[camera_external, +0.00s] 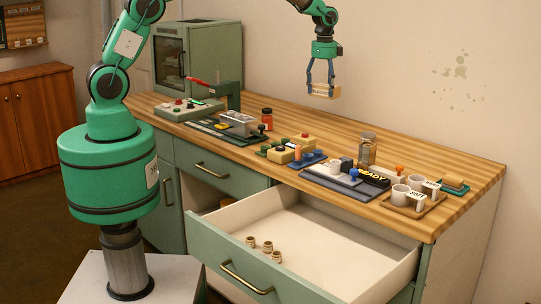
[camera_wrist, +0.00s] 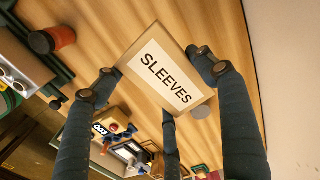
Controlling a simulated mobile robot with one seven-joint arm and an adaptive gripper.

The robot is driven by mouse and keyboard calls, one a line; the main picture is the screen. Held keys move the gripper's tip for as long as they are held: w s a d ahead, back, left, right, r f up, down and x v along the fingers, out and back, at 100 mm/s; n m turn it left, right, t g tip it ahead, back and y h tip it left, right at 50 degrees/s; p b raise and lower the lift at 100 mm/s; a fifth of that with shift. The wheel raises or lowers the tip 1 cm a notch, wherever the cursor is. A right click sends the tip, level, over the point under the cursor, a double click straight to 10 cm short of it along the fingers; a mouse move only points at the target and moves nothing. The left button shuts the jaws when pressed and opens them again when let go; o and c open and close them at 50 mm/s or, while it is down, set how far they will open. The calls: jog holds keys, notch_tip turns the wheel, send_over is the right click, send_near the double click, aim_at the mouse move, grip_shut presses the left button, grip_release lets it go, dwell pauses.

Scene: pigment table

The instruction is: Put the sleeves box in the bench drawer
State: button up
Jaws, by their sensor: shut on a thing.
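The sleeves box (camera_external: 323,91) is a small tan box held in my gripper (camera_external: 321,84), high above the back of the bench. In the wrist view the box (camera_wrist: 150,60) shows a white label reading SLEEVES, and my gripper's dark fingers (camera_wrist: 160,85) are around it. It sits tilted in that picture. The bench drawer (camera_external: 340,252) is pulled out at the front right of the bench, with a green front and a pale inside. Several small tan ring-shaped pieces (camera_external: 267,247) lie in its front left part.
The wooden bench top (camera_external: 460,175) carries a red jar (camera_external: 267,118), a glass jar (camera_external: 366,149), a tray with white cups (camera_external: 412,203) and several stamps and blocks. A green cabinet (camera_external: 215,60) stands at the back left. Most of the drawer floor is clear.

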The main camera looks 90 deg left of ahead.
jog(key=shift+w+d+r, duration=0.1)
jog(key=shift+d+r, duration=0.15)
jog(key=shift+r, duration=0.25)
jog(key=shift+d+r, duration=0.25)
jog(key=shift+r, duration=0.2)
jog(key=d+m+p, duration=0.1)
jog(key=d+p, duration=0.2)
jog(key=d, duration=3.4)
jog(key=s+d+p, duration=0.1)
jog(key=s+d, duration=0.6)
jog(key=d, duration=0.4)
jog(key=s+d+p, duration=0.1)
jog(key=s+d, duration=0.6)
jog(key=d, duration=0.3)
jog(key=s+d, duration=0.7)
jog(key=d, duration=0.4)
jog(key=shift+m, duration=0.4)
jog(key=f, duration=2.7)
jog(key=shift+w+a+f, duration=0.15)
jog(key=shift+w+f, duration=0.05)
jog(key=shift+f, duration=0.05)
